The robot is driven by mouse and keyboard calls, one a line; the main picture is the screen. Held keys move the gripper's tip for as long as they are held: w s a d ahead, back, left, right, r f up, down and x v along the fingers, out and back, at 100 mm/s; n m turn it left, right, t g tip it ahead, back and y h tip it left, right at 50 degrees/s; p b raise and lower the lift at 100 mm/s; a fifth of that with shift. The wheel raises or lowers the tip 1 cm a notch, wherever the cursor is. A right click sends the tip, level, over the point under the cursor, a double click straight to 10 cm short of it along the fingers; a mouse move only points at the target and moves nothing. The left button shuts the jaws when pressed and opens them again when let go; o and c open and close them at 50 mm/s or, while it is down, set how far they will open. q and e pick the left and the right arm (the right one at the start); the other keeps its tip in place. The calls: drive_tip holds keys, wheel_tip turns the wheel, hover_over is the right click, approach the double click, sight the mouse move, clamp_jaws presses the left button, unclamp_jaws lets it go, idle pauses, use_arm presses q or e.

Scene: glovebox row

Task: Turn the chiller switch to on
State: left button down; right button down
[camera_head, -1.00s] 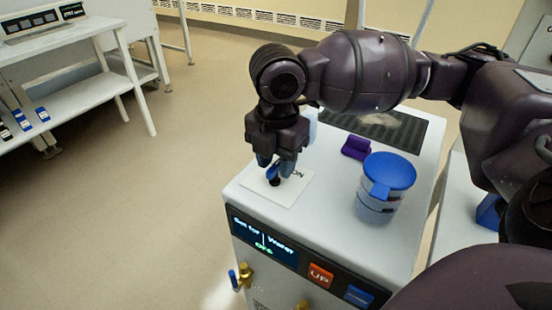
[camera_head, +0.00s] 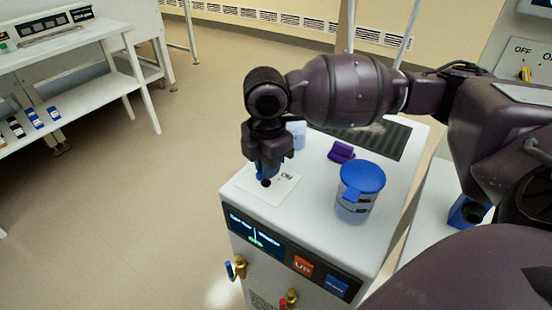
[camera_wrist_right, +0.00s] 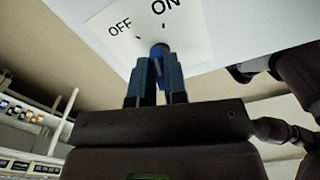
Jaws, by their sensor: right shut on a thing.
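The chiller (camera_head: 322,213) is a white box with a dark front display. On its top lies a white plate (camera_head: 287,187), marked OFF and ON in the right wrist view (camera_wrist_right: 110,48). The switch has a blue lever (camera_wrist_right: 159,64) on a dark round base, which also shows in the head view (camera_head: 266,183). My right gripper (camera_head: 267,171) points down over the plate and is shut on the lever. The fingers hide much of the lever, so I cannot tell exactly which mark it points at. My left gripper is not in view.
A blue-lidded jar (camera_head: 360,190), a purple object (camera_head: 341,151) and a dark grille (camera_head: 370,137) are on the chiller top right of my gripper. Brass taps (camera_head: 240,266) stick out of its front. Open floor lies to the left, before a white bench (camera_head: 95,70).

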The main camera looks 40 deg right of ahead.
drive_tip(key=shift+s+r+m+p, duration=0.1)
drive_tip(key=shift+r+m+p, duration=0.3)
drive_tip(key=shift+m+p, duration=0.7)
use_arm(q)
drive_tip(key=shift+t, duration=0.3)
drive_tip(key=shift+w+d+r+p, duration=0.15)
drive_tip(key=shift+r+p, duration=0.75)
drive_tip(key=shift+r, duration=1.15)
use_arm(e)
drive_tip(key=shift+f+m, duration=0.35)
drive_tip(key=shift+m, duration=0.05)
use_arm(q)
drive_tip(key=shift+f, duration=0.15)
use_arm(e)
drive_tip(key=shift+f, duration=0.1)
drive_tip(key=c, duration=1.2)
unclamp_jaws()
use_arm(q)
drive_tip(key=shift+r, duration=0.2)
use_arm(e)
drive_tip(key=shift+o, duration=0.2)
